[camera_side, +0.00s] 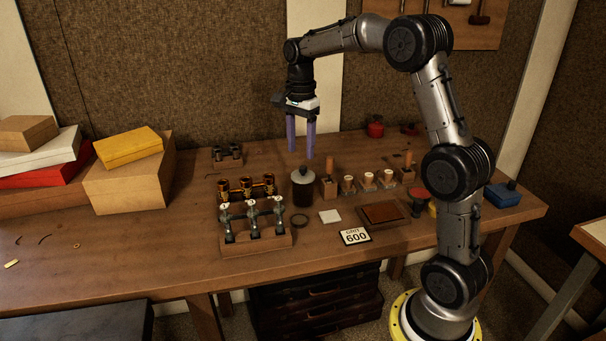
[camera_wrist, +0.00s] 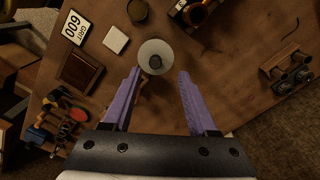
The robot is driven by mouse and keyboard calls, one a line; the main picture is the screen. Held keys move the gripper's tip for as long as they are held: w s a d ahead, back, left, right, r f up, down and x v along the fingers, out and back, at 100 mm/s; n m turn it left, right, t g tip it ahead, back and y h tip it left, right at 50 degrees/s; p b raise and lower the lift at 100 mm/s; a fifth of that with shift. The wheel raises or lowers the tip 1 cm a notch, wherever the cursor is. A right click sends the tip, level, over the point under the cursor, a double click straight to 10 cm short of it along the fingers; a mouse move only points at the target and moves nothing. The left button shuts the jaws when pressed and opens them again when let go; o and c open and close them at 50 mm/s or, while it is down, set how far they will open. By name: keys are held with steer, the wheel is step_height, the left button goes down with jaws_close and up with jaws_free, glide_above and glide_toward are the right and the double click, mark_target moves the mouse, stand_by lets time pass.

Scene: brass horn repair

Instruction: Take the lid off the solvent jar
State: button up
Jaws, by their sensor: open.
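The solvent jar (camera_side: 303,192) is a dark, round jar standing upright near the middle of the bench. Its pale lid (camera_side: 303,174) sits on top. In the wrist view the lid (camera_wrist: 148,48) is a whitish disc with a dark knob at its centre, and it hides the jar beneath. My gripper (camera_side: 301,154) points down above the jar, its two purple fingers apart and empty. The fingertips look a little above the lid, not touching it. In the wrist view the lid lies just beyond and between the fingertips of my gripper (camera_wrist: 159,72).
The bench's left front is mostly clear.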

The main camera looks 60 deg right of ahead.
mark_target(303, 167)
steer(key=f, duration=0.5)
steer(key=shift+s+a, duration=0.1)
steer(key=shift+s, duration=0.25)
jaws_close()
